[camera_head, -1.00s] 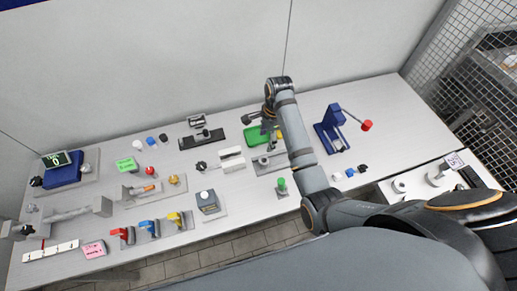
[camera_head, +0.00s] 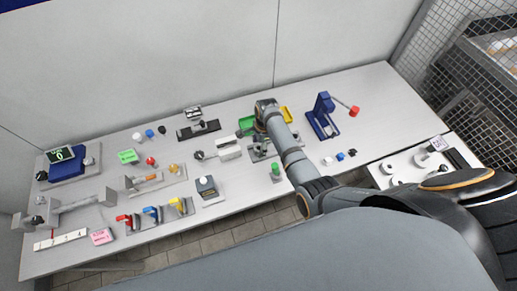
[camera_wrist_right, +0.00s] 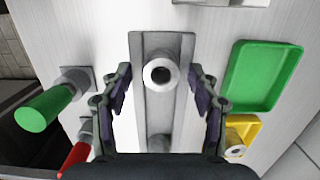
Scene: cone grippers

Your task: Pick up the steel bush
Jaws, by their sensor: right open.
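A grey steel bush (camera_wrist_right: 160,73), a short ring with a dark bore, stands upright on a long grey plate (camera_wrist_right: 150,115) in the right wrist view. My right gripper (camera_wrist_right: 161,96) is open above the plate. Its two fingers lie left and right of the bush, with a gap on each side and no visible contact. In the head view my right arm hides most of the plate and the bush, and the gripper's fingers are hard to make out. My left gripper is not in view.
Right of the gripper are a green tray (camera_wrist_right: 265,75) and a yellow tray (camera_wrist_right: 246,127) holding another ring-like metal piece. Left are a green-handled part (camera_wrist_right: 45,108) and a red one (camera_wrist_right: 76,157). A blue press (camera_head: 322,118) stands right of my arm.

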